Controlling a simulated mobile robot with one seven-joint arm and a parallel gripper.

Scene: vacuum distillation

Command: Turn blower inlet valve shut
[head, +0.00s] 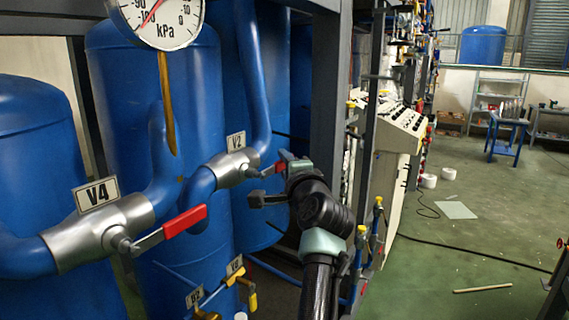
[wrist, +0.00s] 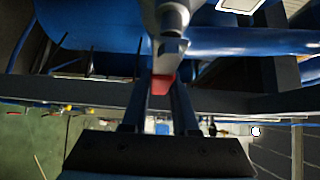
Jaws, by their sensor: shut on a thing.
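The valve labelled V2 (head: 232,168) is a silver body on a blue pipe, with a short red-gripped lever (head: 277,167). My gripper (head: 270,180) is at this lever, to the right of the valve body. In the wrist view the red lever end (wrist: 162,83) sits between the two fingers of my gripper (wrist: 162,95), which are shut on it. Most of the red grip is hidden by the fingers. A second valve labelled V4 (head: 98,233) stands nearer at the left, with its red lever (head: 185,221) pointing right and slightly up. No label names the blower inlet.
A pressure gauge (head: 158,20) in kPa hangs above the valves. Blue tanks (head: 150,75) stand behind the pipes. A dark frame post (head: 327,90) rises close behind my arm. Small yellow-handled valves (head: 249,301) sit low. The green floor (head: 480,235) at right is mostly clear.

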